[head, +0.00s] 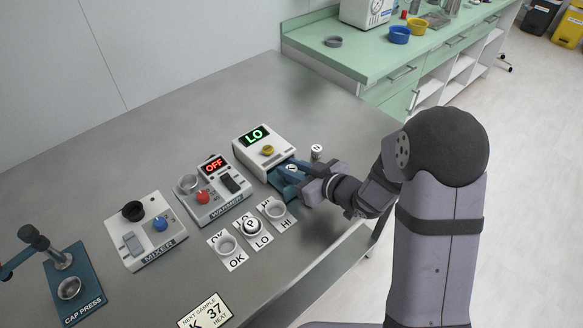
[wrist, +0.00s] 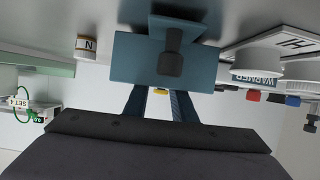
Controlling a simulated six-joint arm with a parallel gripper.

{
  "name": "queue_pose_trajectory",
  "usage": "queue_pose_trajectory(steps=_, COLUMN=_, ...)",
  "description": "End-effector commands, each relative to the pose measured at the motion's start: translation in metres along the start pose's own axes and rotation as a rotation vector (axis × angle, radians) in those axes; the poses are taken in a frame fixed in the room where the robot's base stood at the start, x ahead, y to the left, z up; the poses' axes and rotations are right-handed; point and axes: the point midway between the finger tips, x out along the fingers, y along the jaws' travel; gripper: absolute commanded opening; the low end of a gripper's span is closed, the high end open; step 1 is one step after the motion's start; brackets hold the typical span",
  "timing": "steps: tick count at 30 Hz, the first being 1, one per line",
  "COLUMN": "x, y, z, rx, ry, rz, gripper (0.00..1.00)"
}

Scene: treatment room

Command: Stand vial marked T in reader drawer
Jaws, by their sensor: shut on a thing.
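The reader (head: 262,146) shows LO, and its blue drawer (head: 274,184) is pulled out toward my gripper. My gripper (head: 291,172) is at the drawer, its fingers shut around a small white-topped vial (head: 291,167). The mark on top is too small to read surely. In the wrist view my fingers (wrist: 158,103) pass behind the drawer front (wrist: 135,62), which hides their tips and the vial; I cannot tell whether its base touches the drawer floor. The dark drawer knob (wrist: 171,64) is free of my fingers.
Vial N (wrist: 87,46) stands on the table just right of the reader, also in the head view (head: 316,151). The warmer (head: 219,196), showing OFF, and the mixer (head: 146,231) stand left. Cards with cups lie in front; the LO cup holds vial P (head: 252,225).

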Motion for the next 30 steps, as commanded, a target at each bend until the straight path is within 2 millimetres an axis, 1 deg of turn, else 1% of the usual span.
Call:
queue_pose_trajectory(steps=11, x=0.003, y=0.000, z=0.009, rx=0.001, ry=-0.005, rz=0.000, gripper=0.03)
queue_pose_trajectory(steps=12, x=0.003, y=0.000, z=0.009, rx=0.001, ry=-0.006, rz=0.000, gripper=0.29)
queue_pose_trajectory(steps=13, x=0.003, y=0.000, z=0.009, rx=0.001, ry=-0.007, rz=0.000, gripper=0.32)
queue_pose_trajectory(steps=26, x=0.003, y=-0.004, z=0.014, rx=0.001, ry=-0.016, rz=-0.008, gripper=0.32)
queue_pose_trajectory(steps=30, x=-0.001, y=-0.003, z=0.013, rx=0.001, ry=-0.016, rz=-0.008, gripper=0.32)
